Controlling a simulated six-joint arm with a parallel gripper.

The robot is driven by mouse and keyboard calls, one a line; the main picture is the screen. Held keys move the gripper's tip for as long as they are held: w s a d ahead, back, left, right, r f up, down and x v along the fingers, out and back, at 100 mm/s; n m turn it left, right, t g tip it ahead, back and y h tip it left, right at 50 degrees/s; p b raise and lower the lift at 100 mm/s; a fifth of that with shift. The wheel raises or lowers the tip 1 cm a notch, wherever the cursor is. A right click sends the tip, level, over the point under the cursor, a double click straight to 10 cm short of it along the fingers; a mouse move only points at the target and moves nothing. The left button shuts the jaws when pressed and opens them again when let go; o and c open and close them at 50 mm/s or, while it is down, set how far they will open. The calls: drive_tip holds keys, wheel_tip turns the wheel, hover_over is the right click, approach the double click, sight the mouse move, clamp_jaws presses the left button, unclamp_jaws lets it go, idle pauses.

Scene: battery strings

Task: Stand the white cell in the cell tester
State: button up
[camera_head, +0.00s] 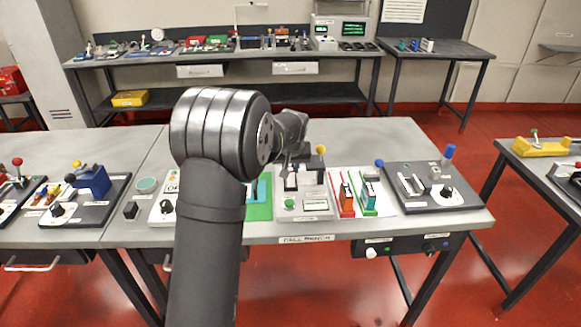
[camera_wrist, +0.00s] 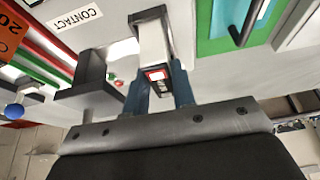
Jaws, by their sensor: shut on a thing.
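My gripper (camera_wrist: 162,92) is shut on the white cell (camera_wrist: 153,42), with one blue-grey finger on each side. The cell has a pale body, dark parts at its ends and a small red-edged mark on the near end. In the head view my gripper (camera_head: 291,166) is over the cell tester (camera_head: 305,208), a light grey unit with a dark upright and a yellow-knobbed lever (camera_head: 321,150). The tester's dark block (camera_wrist: 92,84) is left of the cell in the wrist view. I cannot tell whether the cell touches the tester's seat. My arm hides part of the bench.
A green mat (camera_head: 259,210) adjoins the tester on the left. A white board with red and green holders (camera_head: 355,193) is on its right. A dark fixture (camera_head: 430,188) with a blue knob stands further right. The bench behind the tester is clear.

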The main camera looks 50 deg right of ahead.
drive_tip(key=shift+f, duration=0.2)
drive_tip(key=o, duration=1.1)
drive_tip(key=shift+c, duration=0.2)
drive_tip(key=v, duration=1.7)
drive_tip(key=shift+r, duration=0.2)
drive_tip(key=shift+s, duration=0.1)
drive_tip(key=x, duration=1.7)
drive_tip(key=shift+f, duration=0.2)
drive_tip(key=shift+r, duration=0.15)
